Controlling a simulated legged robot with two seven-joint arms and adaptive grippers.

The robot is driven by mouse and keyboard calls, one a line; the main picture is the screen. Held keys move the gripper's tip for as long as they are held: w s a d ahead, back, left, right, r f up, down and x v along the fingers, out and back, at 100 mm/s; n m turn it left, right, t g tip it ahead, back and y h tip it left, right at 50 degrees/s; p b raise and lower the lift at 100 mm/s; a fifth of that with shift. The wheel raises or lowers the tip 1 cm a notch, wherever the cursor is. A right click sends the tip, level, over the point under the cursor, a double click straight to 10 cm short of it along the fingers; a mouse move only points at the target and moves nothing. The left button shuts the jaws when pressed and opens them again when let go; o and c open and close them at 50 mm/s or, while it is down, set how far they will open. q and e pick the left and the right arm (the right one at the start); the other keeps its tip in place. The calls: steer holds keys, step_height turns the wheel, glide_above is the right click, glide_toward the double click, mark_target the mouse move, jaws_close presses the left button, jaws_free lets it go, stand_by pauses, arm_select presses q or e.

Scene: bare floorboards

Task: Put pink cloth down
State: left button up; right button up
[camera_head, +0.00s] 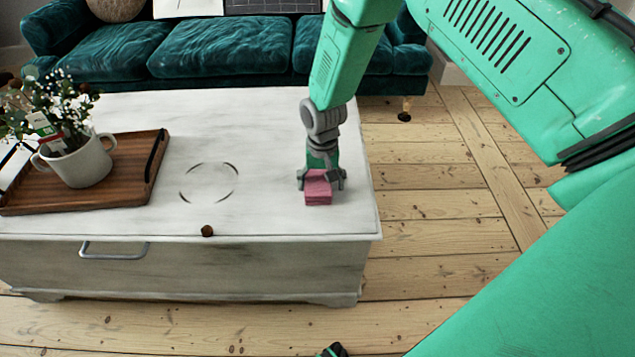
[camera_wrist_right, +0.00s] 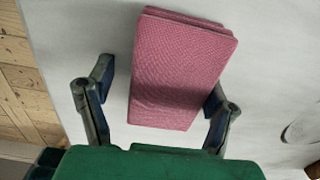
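The pink cloth (camera_head: 318,187) is a folded block at the right end of the white chest top (camera_head: 270,130). In the right wrist view the cloth (camera_wrist_right: 180,70) lies between the fingers of my right gripper (camera_wrist_right: 158,95). The fingers are spread. A clear gap shows between the left finger and the cloth; the right finger is close against its edge, and I cannot tell whether it touches. In the head view my right gripper (camera_head: 321,183) is low over the chest top. A small dark and green piece at the bottom edge may be my left gripper; its fingers cannot be made out.
A wooden tray (camera_head: 140,175) with a white potted plant (camera_head: 80,162) stands on the chest's left side. Dark arcs form a ring (camera_head: 209,182) mid-top, near a small brown round thing (camera_head: 207,231). A teal sofa (camera_head: 220,45) stands behind. Floorboards (camera_head: 430,200) at right are bare.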

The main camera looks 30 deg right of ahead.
mark_target(321, 179)
steer(key=shift+d+f, duration=0.15)
steer(key=shift+d, duration=0.2)
steer(key=shift+a, duration=0.65)
steer(key=shift+d+r, duration=0.3)
steer(key=shift+r, duration=0.2)
step_height(321, 179, up, 12)
steer(key=p, duration=0.5)
steer(key=s+f+n, duration=0.1)
steer(key=s+f, duration=0.2)
steer(key=s, duration=0.1)
steer(key=s+a+f, duration=0.1)
steer(key=s+f, duration=0.2)
steer(key=s, duration=0.1)
steer(key=s+a+f+n, duration=0.1)
steer(key=s+f, duration=0.3)
steer(key=shift+n, duration=0.3)
arm_select(q)
step_height(321, 179, up, 5)
steer(key=shift+r, duration=0.1)
arm_select(e)
steer(key=s+a+f+n, duration=0.1)
steer(key=s+n, duration=0.3)
steer(key=s, duration=1.4)
steer(key=shift+a+f+t, duration=0.25)
steer(key=shift+f+t, duration=0.05)
steer(key=shift+f, duration=0.3)
